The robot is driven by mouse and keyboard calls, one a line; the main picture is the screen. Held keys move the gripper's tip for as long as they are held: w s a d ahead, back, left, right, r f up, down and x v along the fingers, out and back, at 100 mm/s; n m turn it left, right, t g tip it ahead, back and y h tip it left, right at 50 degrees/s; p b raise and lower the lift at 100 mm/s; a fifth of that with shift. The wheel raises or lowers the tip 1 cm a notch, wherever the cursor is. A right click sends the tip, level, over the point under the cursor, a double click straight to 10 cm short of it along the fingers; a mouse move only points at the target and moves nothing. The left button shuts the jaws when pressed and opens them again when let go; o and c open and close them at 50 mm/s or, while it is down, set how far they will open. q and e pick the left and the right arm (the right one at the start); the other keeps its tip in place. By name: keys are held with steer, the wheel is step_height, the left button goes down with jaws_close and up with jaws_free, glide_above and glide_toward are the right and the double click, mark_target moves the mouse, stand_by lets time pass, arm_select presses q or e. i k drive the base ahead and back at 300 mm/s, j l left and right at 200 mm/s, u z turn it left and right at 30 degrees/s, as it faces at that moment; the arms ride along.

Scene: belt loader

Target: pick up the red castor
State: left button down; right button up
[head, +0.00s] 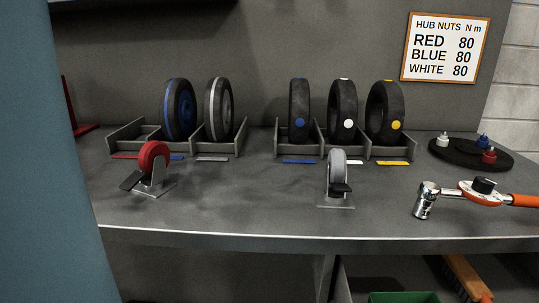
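The red castor (153,157) stands upright on the left part of the grey bench. It has a red wheel in a metal fork on a flat plate, with a dark pedal at its left. A second castor with a grey wheel (337,170) stands on the bench right of the middle. Neither of my grippers shows in the head view. Nothing touches the red castor.
Wheels with blue (179,110) and white bands stand in a rack behind the red castor. Tyres (343,110) stand in another rack. A torque wrench (480,192) and a dark round tray (455,150) are at the right. The bench between the castors is clear.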

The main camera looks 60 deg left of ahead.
mark_target(154, 157)
steer(key=k+j+u, duration=0.15)
steer(key=u, duration=2.25)
